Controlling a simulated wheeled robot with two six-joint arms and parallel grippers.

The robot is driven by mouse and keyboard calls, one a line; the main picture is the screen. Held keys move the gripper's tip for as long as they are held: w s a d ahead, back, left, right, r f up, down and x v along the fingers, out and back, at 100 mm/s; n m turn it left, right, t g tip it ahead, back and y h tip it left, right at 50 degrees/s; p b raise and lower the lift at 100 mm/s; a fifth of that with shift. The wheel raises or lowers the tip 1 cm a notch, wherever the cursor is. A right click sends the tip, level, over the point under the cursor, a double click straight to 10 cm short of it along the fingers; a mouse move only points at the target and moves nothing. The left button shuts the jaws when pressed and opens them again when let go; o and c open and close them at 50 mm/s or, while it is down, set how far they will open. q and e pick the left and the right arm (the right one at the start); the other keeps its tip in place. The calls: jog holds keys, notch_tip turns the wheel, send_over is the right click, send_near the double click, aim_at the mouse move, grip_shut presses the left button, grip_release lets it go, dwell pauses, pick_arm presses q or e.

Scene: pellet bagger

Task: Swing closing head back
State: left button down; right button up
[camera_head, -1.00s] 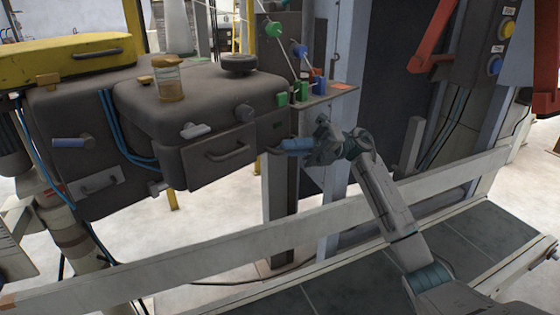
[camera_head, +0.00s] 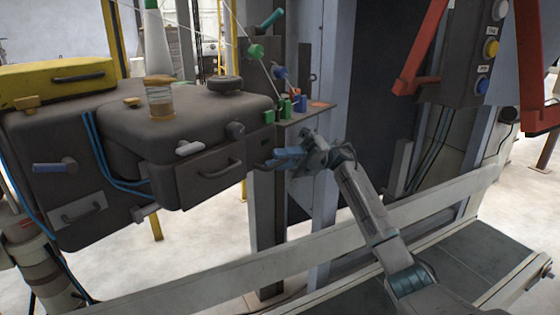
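The closing head (camera_head: 205,135) is a large dark grey box unit at the left, with a front drawer-like handle, a knob and a jar on top. A blue-gripped handle (camera_head: 284,157) sticks out from its right side. My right gripper (camera_head: 300,152) is at the outer end of this handle, its fingers overlapping the blue grip in the picture. Whether the fingers are open or closed around it is too small to tell. My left gripper is not in view.
A small shelf (camera_head: 309,110) with coloured levers stands just above and behind my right gripper. A grey rail (camera_head: 232,283) runs across the front. A red bracket (camera_head: 425,52) and a button panel (camera_head: 484,50) are at the upper right. A yellow box (camera_head: 30,90) lies at the left.

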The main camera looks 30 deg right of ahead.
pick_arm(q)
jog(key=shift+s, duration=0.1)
pick_arm(e)
jog(key=shift+f, duration=0.3)
